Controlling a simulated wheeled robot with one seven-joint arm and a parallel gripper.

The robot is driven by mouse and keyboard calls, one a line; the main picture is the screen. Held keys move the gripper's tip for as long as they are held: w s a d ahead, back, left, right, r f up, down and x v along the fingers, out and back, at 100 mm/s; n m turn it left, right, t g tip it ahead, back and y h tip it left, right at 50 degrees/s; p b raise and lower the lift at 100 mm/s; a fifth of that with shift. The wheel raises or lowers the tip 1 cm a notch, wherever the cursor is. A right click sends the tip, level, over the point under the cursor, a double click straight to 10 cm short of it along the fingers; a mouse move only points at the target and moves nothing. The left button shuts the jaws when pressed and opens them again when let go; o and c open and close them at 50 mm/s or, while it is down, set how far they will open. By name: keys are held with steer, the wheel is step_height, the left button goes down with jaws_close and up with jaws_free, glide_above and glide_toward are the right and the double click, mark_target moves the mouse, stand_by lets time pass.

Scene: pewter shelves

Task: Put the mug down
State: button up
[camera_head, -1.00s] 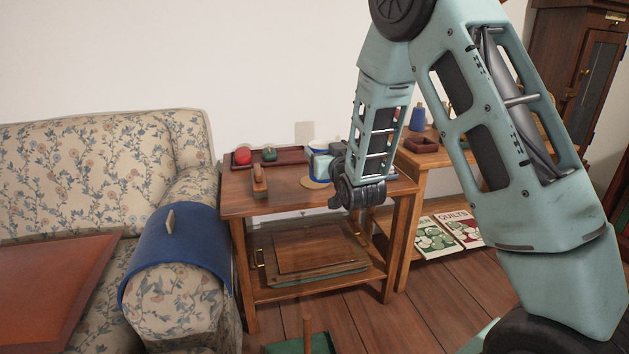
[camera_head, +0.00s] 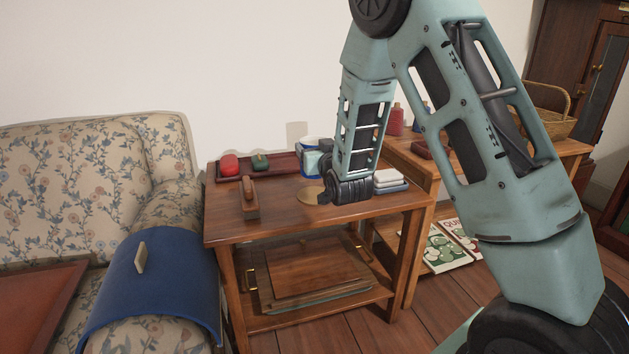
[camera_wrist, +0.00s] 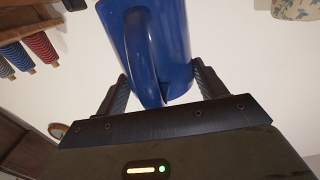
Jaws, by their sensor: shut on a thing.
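My gripper (camera_wrist: 160,82) is shut on a blue mug (camera_wrist: 168,40) in the wrist view, one finger on each side. The mug's handle faces the camera between the fingers. In the head view my dark wrist is low over the right part of the wooden side table (camera_head: 235,229). A round tan coaster (camera_head: 311,196) lies on the table just left of my wrist.
A dark red tray (camera_head: 286,165) with red and green items lies at the table's back. White stacked items (camera_head: 388,177) lie right of my wrist. The table's front middle is clear.

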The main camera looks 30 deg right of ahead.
mark_target(320, 176)
steer(key=shift+f+b, duration=1)
steer(key=shift+f, duration=2.05)
steer(key=shift+f, duration=0.1)
steer(key=shift+f, duration=0.15)
steer(key=o, duration=1.2)
steer(key=shift+c, duration=0.2)
steer(key=shift+r, duration=0.2)
